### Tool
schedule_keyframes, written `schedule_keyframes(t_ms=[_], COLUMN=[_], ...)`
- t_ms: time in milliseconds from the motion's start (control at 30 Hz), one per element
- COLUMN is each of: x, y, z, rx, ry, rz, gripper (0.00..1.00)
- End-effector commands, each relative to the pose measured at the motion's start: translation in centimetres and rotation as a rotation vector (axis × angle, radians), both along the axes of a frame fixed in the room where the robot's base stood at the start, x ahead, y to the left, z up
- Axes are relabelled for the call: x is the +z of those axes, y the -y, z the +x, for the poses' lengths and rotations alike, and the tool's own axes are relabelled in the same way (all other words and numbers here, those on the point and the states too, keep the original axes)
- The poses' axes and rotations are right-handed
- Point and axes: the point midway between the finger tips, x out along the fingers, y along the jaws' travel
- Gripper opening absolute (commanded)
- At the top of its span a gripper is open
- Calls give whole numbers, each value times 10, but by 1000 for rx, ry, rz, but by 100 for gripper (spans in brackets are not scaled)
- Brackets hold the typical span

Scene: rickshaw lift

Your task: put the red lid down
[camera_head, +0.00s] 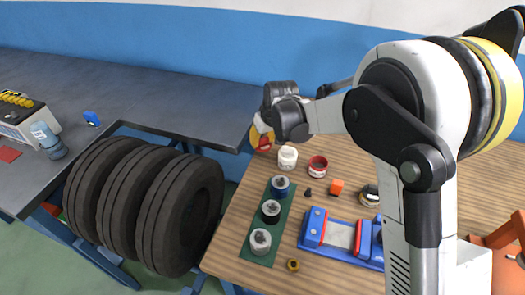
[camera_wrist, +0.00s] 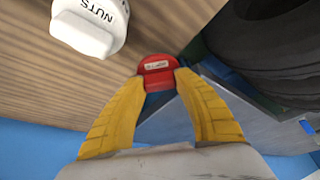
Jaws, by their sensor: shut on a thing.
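My gripper (camera_head: 259,137) is at the back left corner area of the wooden table, left of the white jar. Its yellow fingers (camera_wrist: 160,90) are shut on the red lid (camera_wrist: 157,72), which shows between the fingertips in the wrist view. In the head view only a little of the red lid (camera_head: 264,143) shows. I cannot tell how high it is above the table. The white jar (camera_head: 288,158) stands close by; its lid with "NUTS" on it shows in the wrist view (camera_wrist: 92,25). An open red jar (camera_head: 318,166) stands right of it.
The wooden table (camera_head: 225,253) also holds a green mat (camera_head: 262,243) with several tins, a blue fixture (camera_head: 345,240), an orange block (camera_head: 337,187) and a small black piece (camera_head: 308,191). Tyres (camera_head: 150,205) stand to the left by the grey bench (camera_head: 150,95).

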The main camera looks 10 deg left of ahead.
Motion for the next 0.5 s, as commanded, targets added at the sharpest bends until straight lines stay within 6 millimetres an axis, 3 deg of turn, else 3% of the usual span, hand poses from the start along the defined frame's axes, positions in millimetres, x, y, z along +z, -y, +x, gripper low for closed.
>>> schedule_keyframes(t_ms=[233,500], x=[-35,-34], y=[0,0], z=[0,0], rx=[0,-1], ry=[0,0], rz=[0,0], gripper=[17,17])
